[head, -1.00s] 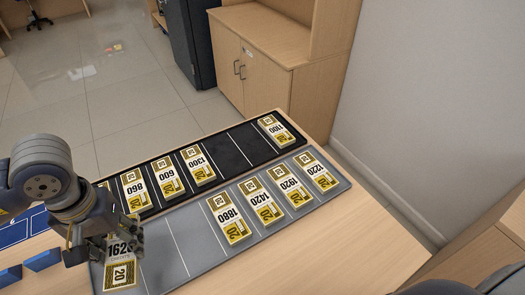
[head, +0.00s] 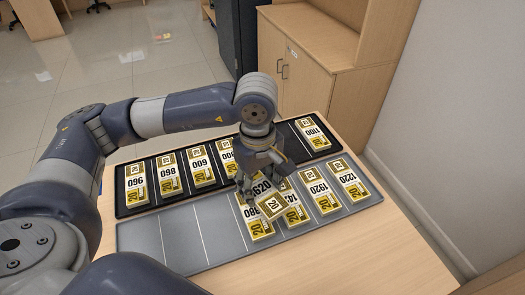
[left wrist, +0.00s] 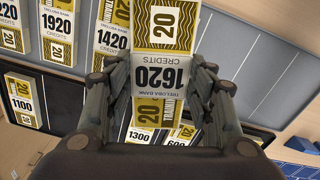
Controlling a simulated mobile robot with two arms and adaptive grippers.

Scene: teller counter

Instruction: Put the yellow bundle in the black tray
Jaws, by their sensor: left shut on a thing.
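The yellow and white bundle marked 1620 (head: 271,207) is held in my left gripper (head: 259,184), above the grey tray (head: 180,238). It overlaps the 1880 and 1420 bundles in the head view. In the left wrist view the 1620 bundle (left wrist: 163,72) sits between both fingers of my left gripper (left wrist: 160,85). The black tray (head: 291,143) lies behind the grey one. It holds bundles 960, 860, 600 and 1300 at left and 1100 (head: 313,134) at right, with bare black slots between 1300 and 1100. My right gripper is not in view.
Bundles 1880 (head: 258,228), 1420 (head: 295,217), 1920 (head: 322,195) and 1220 (head: 349,182) lie in the grey tray. Its left slots are empty. A wooden cabinet (head: 300,75) stands behind the counter.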

